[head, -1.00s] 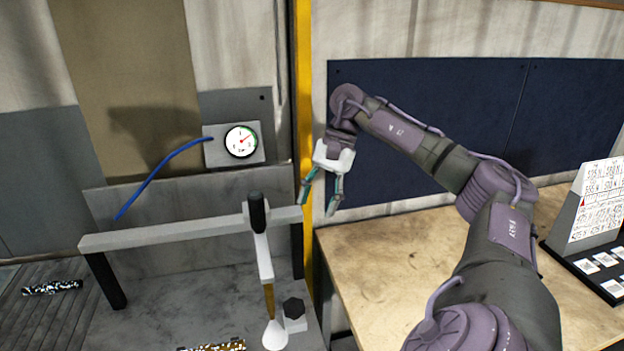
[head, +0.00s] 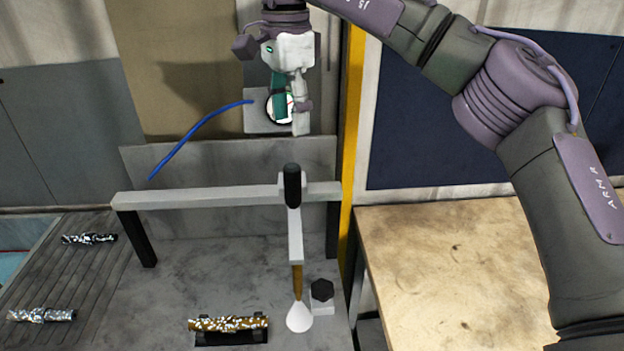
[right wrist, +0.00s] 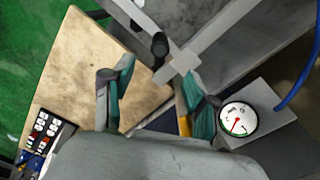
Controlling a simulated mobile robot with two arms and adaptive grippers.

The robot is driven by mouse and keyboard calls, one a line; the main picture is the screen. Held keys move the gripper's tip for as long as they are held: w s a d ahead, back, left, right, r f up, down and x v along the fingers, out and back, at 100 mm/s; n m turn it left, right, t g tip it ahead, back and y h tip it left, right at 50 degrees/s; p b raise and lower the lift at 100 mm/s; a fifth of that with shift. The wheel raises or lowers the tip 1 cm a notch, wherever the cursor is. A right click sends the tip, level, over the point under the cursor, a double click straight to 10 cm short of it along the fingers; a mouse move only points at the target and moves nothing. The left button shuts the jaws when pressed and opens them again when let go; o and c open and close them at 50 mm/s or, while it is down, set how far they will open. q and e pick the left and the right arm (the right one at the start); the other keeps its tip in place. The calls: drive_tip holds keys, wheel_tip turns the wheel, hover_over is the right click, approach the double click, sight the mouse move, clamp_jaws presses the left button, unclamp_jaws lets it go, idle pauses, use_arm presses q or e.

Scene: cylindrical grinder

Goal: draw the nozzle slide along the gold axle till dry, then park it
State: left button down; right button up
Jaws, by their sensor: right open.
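The nozzle slide is a grey arm (head: 295,235) on the rail, with a black knob (head: 292,186) on top, a brass tube and a white cone nozzle (head: 299,317) below. The gold axle (head: 228,323), speckled with white, lies in a black cradle (head: 231,338) left of the nozzle. My right gripper (head: 290,122) is open and empty above the rail, apart from the knob, partly covering the gauge. In the right wrist view the knob (right wrist: 160,46) shows beyond and between its open fingers (right wrist: 160,72). My left gripper is not in view.
The grey rail (head: 220,196) spans the machine on black posts. A gauge (right wrist: 238,119) with a blue hose (head: 195,130) is on the back wall. Two silver axles (head: 89,239) (head: 42,315) lie at left. A black knob on a block (head: 321,291) stands beside the nozzle.

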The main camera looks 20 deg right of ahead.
sight(293, 182)
wheel_tip(293, 182, down, 12)
drive_tip(key=p, duration=0.2)
drive_tip(key=shift+p, duration=0.3)
drive_tip(key=shift+f, duration=0.7)
clamp_jaws()
